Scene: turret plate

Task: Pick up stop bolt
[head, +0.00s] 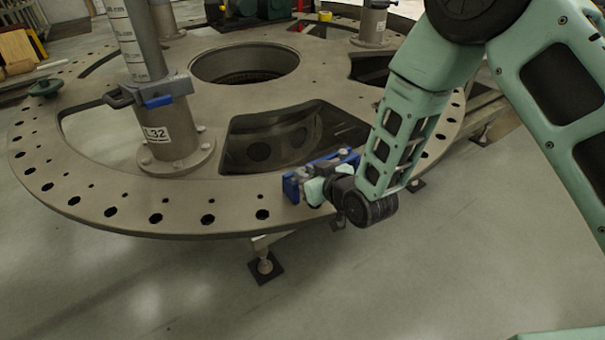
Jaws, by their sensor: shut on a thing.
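My gripper (322,181) is at the front right rim of the turret plate (235,220), beside a blue bracket (291,190). The bracket stands on the rim and its blue part runs back to the right behind my gripper. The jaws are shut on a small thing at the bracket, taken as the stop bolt. The bolt itself is mostly hidden by the fingers and wrist, and I cannot tell whether it is still seated in the bracket.
A large opening (290,140) lies behind the bracket. A levelling foot (265,266) stands under the rim. The floor (400,280) in front is clear.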

